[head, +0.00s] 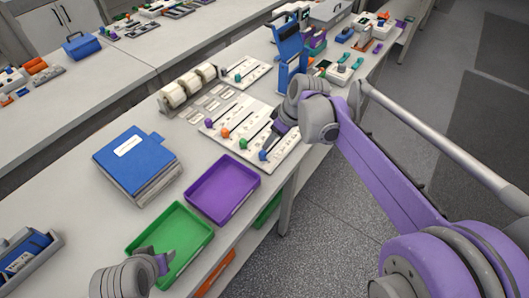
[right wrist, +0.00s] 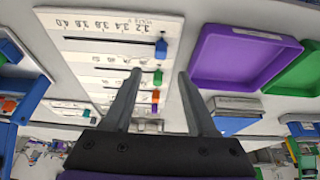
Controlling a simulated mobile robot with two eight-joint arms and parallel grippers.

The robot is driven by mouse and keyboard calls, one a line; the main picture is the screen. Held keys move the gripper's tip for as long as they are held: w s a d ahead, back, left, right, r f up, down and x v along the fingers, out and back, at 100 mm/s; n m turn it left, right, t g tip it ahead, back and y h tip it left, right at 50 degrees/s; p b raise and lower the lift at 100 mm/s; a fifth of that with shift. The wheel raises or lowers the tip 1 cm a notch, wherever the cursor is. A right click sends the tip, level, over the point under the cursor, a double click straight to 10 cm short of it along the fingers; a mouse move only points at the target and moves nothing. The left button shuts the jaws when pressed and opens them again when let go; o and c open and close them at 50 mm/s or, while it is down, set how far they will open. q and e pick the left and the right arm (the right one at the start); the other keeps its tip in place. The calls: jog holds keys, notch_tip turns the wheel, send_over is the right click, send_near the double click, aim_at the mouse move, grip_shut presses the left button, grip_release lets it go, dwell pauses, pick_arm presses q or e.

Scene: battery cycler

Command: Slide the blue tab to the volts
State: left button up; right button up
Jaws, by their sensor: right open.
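The white slider panel (head: 236,112) lies on the bench, with several slots and coloured tabs. The blue tab (head: 263,155) is at its near end; in the right wrist view the blue tab (right wrist: 161,48) stands at the right end of its slot. An upside-down volts scale, seemingly 3.2 to 4.0, runs beside it, 3.2 nearest the tab. My right gripper (right wrist: 159,74) is open; its fingertips appear around the green tab (right wrist: 158,77), just short of the blue tab. Contact cannot be told. My left gripper (head: 166,262) is over the green tray, its jaws unclear.
A purple tray (head: 222,190) and a green tray (head: 172,240) lie nearer on the bench. A blue binder (head: 135,158) is left of them. Orange (head: 225,132) and purple (head: 209,123) tabs sit on the panel's other slots. A blue upright stand (head: 290,55) rises behind my right gripper.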

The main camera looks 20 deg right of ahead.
aim_at(263, 152)
jog(key=x, duration=0.8)
jog(key=shift+w+a+f, duration=0.1)
jog(key=shift+f, duration=0.3)
grip_shut()
dwell(0.9)
